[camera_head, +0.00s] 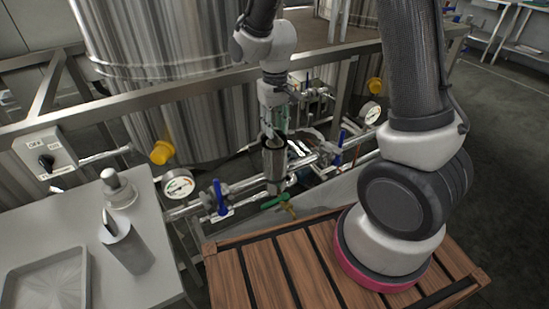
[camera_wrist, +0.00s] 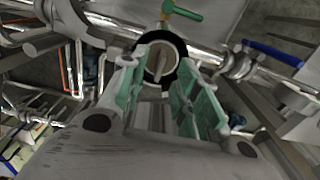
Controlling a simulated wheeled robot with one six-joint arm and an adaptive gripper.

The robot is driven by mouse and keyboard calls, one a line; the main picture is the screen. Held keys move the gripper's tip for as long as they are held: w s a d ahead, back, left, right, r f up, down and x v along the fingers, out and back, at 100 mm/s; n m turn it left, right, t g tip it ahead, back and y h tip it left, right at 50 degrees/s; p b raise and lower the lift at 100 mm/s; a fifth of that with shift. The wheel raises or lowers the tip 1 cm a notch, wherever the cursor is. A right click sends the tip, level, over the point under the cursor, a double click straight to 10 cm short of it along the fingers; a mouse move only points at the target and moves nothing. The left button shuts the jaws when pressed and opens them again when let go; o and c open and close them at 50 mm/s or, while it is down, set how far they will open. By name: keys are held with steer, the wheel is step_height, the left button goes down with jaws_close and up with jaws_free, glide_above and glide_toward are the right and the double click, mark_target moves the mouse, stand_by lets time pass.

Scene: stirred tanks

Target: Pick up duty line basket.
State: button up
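The duty line basket appears to sit inside an open round steel strainer body (camera_head: 274,165) on the pipework. In the wrist view I see its dark-rimmed mouth, and an upright light bar in it that looks like the basket's handle (camera_wrist: 159,67). The rest of the basket is hidden inside the body. My gripper (camera_head: 274,135) points down just above the mouth. In the wrist view its green-padded fingers (camera_wrist: 155,75) are apart, one on each side of the mouth, with a visible gap between them. I see no contact with the handle.
A green-handled valve (camera_head: 276,201) lies just below the strainer body, and blue-handled valves (camera_head: 221,197) stand along the pipes. A gauge (camera_head: 178,184) is at the left. A grey table (camera_head: 170,262) holds a tray and containers. A wooden slatted platform (camera_head: 262,272) is in front.

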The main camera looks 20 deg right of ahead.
mark_target(275, 133)
step_height(275, 133, down, 4)
steer(key=shift+r, duration=0.25)
jaws_close()
